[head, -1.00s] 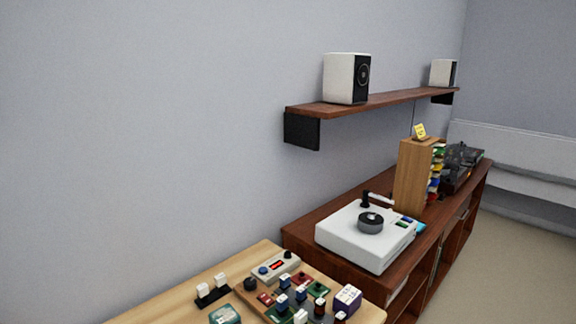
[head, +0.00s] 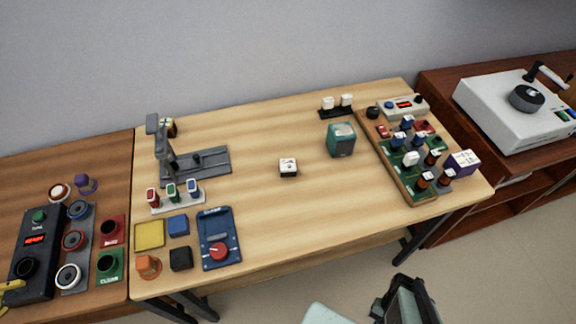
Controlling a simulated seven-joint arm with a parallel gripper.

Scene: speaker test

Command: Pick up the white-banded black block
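A small block (head: 288,168), white above and black below with dark marks on its top, sits alone near the middle of the light wooden table (head: 265,215); it looks like the white-banded black block. A plain dark block (head: 181,258) lies at the front left among coloured squares, with no white band that I can make out. My gripper (head: 402,292) appears as a dark shape at the bottom edge, in front of the table and well apart from the small block. Its fingers are not clear enough to tell open from shut.
A teal box (head: 341,140) stands right of the small block. A board of coloured parts (head: 412,150) fills the table's right end. A grey stand (head: 180,160), a vial rack (head: 175,197) and a blue device (head: 217,238) are at left. The table around the small block is clear.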

